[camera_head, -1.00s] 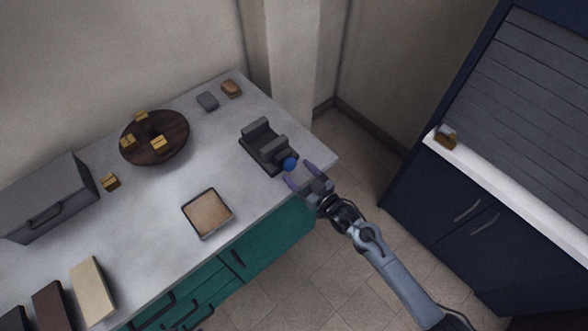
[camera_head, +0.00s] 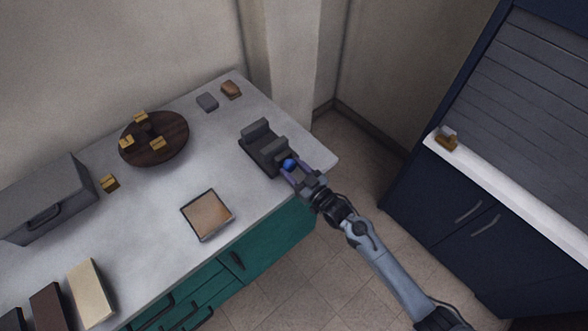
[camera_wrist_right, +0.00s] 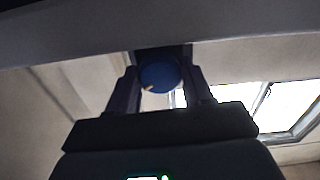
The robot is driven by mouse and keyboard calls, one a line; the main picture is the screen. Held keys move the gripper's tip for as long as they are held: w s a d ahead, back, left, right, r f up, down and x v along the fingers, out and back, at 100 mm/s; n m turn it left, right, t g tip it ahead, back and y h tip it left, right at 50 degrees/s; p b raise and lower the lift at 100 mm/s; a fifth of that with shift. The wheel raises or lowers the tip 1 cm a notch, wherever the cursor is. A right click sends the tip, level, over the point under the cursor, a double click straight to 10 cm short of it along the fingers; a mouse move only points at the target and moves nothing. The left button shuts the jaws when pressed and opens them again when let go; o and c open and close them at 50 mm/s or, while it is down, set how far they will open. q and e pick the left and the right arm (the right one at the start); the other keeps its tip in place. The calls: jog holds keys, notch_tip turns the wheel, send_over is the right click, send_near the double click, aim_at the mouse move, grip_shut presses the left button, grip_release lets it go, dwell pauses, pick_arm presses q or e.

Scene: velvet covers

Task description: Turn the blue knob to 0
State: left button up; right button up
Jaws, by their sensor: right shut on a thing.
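The blue knob (camera_head: 289,164) sits on the near right side of a dark grey device (camera_head: 262,152) at the right end of the counter. My right gripper (camera_head: 291,170) reaches in from the lower right with its fingers on either side of the knob, shut on it. In the right wrist view the knob (camera_wrist_right: 160,75) lies between the two fingers (camera_wrist_right: 160,90), and a small pale yellow mark shows at its lower left. No numbers or scale can be read in either view. My left gripper is not in view.
On the counter (camera_head: 190,180) are a square tray (camera_head: 207,215), a round dark wooden board (camera_head: 154,138) with small gold blocks, and a grey box (camera_head: 45,200). Two small blocks lie at the back corner. A dark blue cabinet (camera_head: 440,215) stands at right, with open floor between.

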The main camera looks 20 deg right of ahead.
jog(key=shift+n, duration=0.3)
jog(key=n+p, duration=0.1)
jog(key=n, duration=0.1)
jog(key=shift+n, duration=0.3)
jog(key=n, duration=0.2)
jog(key=shift+r+n, duration=0.1)
jog(key=shift+n, duration=0.3)
jog(key=n+p, duration=0.1)
jog(key=n, duration=0.4)
jog(key=shift+n, duration=0.4)
